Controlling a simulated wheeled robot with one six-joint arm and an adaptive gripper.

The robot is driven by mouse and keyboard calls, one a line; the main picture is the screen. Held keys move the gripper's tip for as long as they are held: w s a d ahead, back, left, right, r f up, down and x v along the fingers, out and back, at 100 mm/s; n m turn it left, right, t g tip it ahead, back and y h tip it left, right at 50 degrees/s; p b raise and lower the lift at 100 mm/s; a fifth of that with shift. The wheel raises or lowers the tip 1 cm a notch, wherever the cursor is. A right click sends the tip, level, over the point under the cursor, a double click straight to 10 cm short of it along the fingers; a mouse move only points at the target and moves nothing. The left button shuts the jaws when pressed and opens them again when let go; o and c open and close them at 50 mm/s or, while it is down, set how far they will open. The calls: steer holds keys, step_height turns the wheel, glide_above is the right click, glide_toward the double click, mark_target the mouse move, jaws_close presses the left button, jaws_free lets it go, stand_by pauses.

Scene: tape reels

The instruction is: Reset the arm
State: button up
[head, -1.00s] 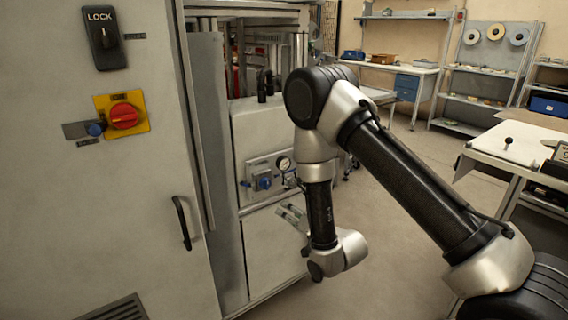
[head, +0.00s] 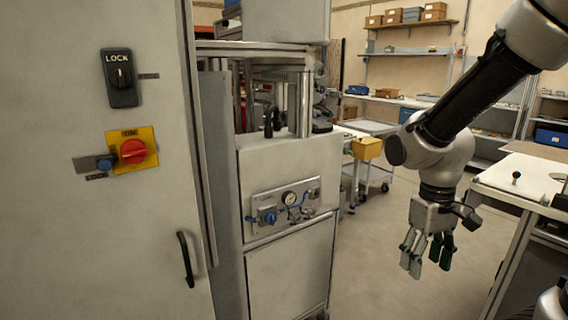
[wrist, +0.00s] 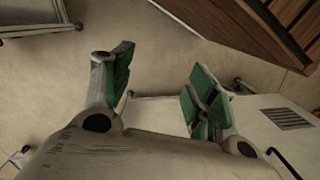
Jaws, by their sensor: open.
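My arm hangs at the right in the head view, with its upper link running up to the top right corner. My gripper (head: 427,258) points down over open floor, to the right of the machine and left of the white bench. In the wrist view my gripper (wrist: 160,90) has its green-padded fingers spread wide apart. It is open, with nothing between the fingers.
A grey cabinet (head: 150,230) with a lock switch (head: 121,77) and a red knob (head: 133,151) stands left. The machine (head: 285,165) with a gauge panel is beside it. A yellow bin (head: 366,148), a cart and a white bench (head: 520,180) stand behind and right. Floor between is clear.

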steer(key=s+d+r+m+t, duration=0.1)
steer(key=s+d+r+t, duration=0.1)
steer(key=r, duration=0.4)
steer(key=s+d+r+m+t, duration=0.2)
steer(key=s+d+r+t, duration=0.1)
steer(key=r, duration=0.4)
steer(key=shift+s+d+r, duration=0.25)
steer(key=shift+s+d, duration=0.4)
steer(key=shift+d, duration=0.4)
steer(key=shift+c, duration=0.2)
